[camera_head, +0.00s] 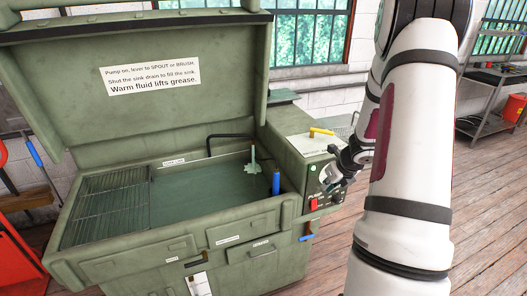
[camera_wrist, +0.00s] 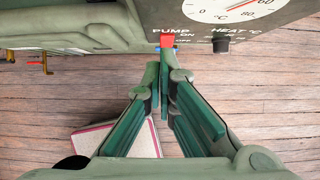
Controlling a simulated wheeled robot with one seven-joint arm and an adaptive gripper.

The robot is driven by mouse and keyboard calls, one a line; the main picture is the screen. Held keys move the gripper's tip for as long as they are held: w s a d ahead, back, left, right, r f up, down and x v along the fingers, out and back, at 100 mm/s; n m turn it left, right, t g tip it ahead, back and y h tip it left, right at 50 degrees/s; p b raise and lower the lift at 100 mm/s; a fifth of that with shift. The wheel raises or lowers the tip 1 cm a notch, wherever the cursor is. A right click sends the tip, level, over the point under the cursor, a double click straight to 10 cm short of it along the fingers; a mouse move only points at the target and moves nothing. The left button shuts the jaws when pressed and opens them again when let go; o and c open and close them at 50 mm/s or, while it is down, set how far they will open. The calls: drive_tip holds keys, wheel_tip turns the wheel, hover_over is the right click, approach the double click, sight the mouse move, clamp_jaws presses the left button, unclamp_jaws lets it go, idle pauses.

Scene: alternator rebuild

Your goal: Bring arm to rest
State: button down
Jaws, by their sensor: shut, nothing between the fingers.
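My arm comes down the right side of the head view. My gripper (camera_head: 328,180) is in front of the control box on the right of the green parts washer (camera_head: 225,260), partly hidden by my arm. In the wrist view, my gripper (camera_wrist: 165,75) has its fingers together with nothing held. The fingertips appear just below the red pump switch (camera_wrist: 167,40); I cannot tell if they touch it. The switch also shows in the head view (camera_head: 314,204).
The washer's lid (camera_head: 130,80) stands open above a sink of fluid (camera_head: 205,190) with a wire rack (camera_head: 105,208). A black knob (camera_wrist: 221,45) and a dial (camera_wrist: 235,8) are close to my gripper. Wooden floor (camera_head: 485,215) is clear at right; a metal shelf (camera_head: 490,125) stands behind.

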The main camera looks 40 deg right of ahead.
drive_tip(key=w+a+r+n+t+y, duration=0.1)
drive_tip(key=w+a+r+n, duration=0.1)
drive_tip(key=a+r+n, duration=0.9)
drive_tip(key=w+a+r+n+y, duration=0.1)
drive_tip(key=a+r+n+y, duration=0.1)
drive_tip(key=a+r+n, duration=0.9)
drive_tip(key=s+a+r+n+g, duration=0.1)
drive_tip(key=s+a+r+n, duration=0.2)
drive_tip(key=a, duration=0.4)
drive_tip(key=s+a+r+n, duration=0.1)
drive_tip(key=s+a+n, duration=0.3)
drive_tip(key=s+a, duration=0.2)
drive_tip(key=s+a+r+n+h, duration=0.1)
drive_tip(key=s+a+n, duration=0.1)
drive_tip(key=s+n, duration=0.7)
drive_tip(key=shift+s+a+r+n+h, duration=0.2)
drive_tip(key=shift+s+r+n+h, duration=0.15)
drive_tip(key=shift+s, duration=0.45)
